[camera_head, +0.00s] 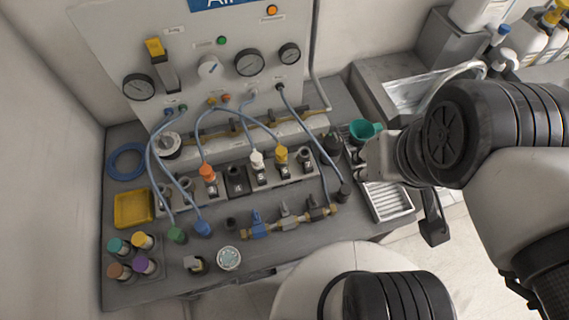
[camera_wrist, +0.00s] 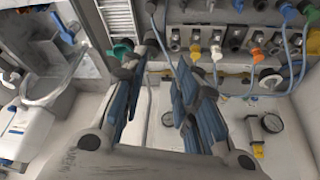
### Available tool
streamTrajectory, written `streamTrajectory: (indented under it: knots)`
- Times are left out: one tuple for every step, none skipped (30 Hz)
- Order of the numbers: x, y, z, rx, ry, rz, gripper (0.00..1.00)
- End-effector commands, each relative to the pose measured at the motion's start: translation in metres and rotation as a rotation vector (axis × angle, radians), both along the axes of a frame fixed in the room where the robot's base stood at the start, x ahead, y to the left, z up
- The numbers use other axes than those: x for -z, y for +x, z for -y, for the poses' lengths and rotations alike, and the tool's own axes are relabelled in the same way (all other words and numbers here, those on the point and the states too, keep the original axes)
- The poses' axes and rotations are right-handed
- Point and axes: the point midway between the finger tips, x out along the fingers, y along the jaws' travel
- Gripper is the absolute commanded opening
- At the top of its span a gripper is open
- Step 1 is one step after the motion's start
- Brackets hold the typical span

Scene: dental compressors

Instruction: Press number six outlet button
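A row of outlets runs along a grey block (camera_head: 222,188) on the bench, with small number labels too small to read surely. In the head view I see an orange outlet (camera_head: 207,172), a dark one (camera_head: 236,181), a white one (camera_head: 257,160), a yellow one (camera_head: 281,155) and a grey one (camera_head: 304,158). I cannot tell which is number six. The wrist view shows the row upside down, with the yellow (camera_wrist: 195,50) and white (camera_wrist: 215,52) fittings. My gripper (camera_wrist: 162,65) is open and empty near the yellow end, apart from the outlets.
A panel with gauges (camera_head: 249,62) stands behind, with blue hoses crossing the outlets. A green funnel (camera_head: 363,130) is close to my wrist. A brass valve manifold (camera_head: 290,219), yellow tray (camera_head: 133,208) and several coloured-cap jars (camera_head: 143,241) lie in front and left. A sink (camera_head: 405,95) is behind right.

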Motion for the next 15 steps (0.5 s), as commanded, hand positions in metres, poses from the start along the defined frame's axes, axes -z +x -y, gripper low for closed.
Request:
streamTrajectory:
  knots:
    - [0.0000,0.0000,0.0000,0.000,0.000,0.000,0.22]
    - [0.0000,0.0000,0.0000,0.000,0.000,0.000,0.20]
    - [0.0000,0.0000,0.0000,0.000,0.000,0.000,0.18]
    - [0.0000,0.0000,0.0000,0.000,0.000,0.000,0.16]
    - [0.0000,0.0000,0.0000,0.000,0.000,0.000,0.14]
    - [0.0000,0.0000,0.0000,0.000,0.000,0.000,0.11]
    - [0.0000,0.0000,0.0000,0.000,0.000,0.000,0.09]
    - [0.0000,0.0000,0.0000,0.000,0.000,0.000,0.07]
    - [0.0000,0.0000,0.0000,0.000,0.000,0.000,0.04]
    - [0.0000,0.0000,0.0000,0.000,0.000,0.000,0.02]
    - [0.0000,0.0000,0.0000,0.000,0.000,0.000,0.00]
    - [0.0000,0.0000,0.0000,0.000,0.000,0.000,0.00]
    - [0.0000,0.0000,0.0000,0.000,0.000,0.000,0.00]
    - [0.0000,0.0000,0.0000,0.000,0.000,0.000,0.00]
    - [0.0000,0.0000,0.0000,0.000,0.000,0.000,0.00]
